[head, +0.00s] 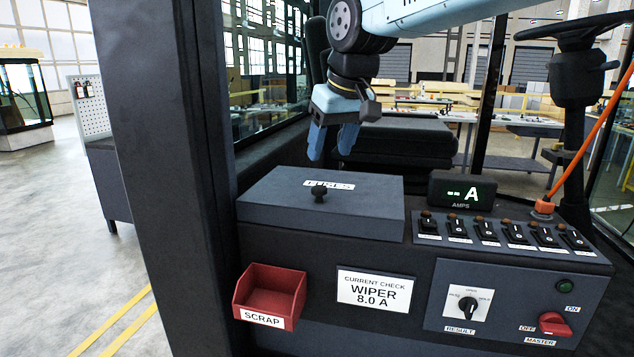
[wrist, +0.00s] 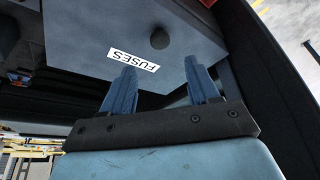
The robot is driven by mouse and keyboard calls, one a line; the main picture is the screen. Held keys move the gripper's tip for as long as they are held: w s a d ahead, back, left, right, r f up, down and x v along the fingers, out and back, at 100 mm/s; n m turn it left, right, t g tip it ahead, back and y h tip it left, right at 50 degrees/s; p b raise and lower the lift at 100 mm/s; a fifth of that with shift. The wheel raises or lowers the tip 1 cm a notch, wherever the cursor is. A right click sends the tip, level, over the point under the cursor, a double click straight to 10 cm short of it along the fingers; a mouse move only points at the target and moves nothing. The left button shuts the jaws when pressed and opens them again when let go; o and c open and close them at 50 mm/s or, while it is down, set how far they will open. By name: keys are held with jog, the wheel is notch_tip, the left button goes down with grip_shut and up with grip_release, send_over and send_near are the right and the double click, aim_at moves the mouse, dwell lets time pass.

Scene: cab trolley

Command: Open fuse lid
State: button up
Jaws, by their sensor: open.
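The fuse lid (head: 285,205) is a flat dark grey cover with a white FUSES label, lying closed on the console. A small black knob (head: 319,194) stands up from its top. In the wrist view the lid (wrist: 90,45) fills the upper middle, with the knob (wrist: 159,38) beyond the fingertips and roughly between them sideways. My gripper (head: 332,155) is open and empty, with blue fingers pointing down above the far edge of the lid. It also shows in the wrist view (wrist: 160,72). It appears apart from the knob.
A red scrap bin (head: 270,296) hangs on the console front beside a current check card (head: 374,290). An amps display (head: 461,193) and a row of switches (head: 503,233) stand to the right. A thick dark cab pillar (head: 165,150) rises at left. A black seat (head: 390,143) is behind.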

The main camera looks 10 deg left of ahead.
aim_at(320, 187)
jog(key=x, duration=0.9)
jog(key=shift+w+a+f, duration=0.1)
jog(key=shift+f, duration=0.1)
grip_shut()
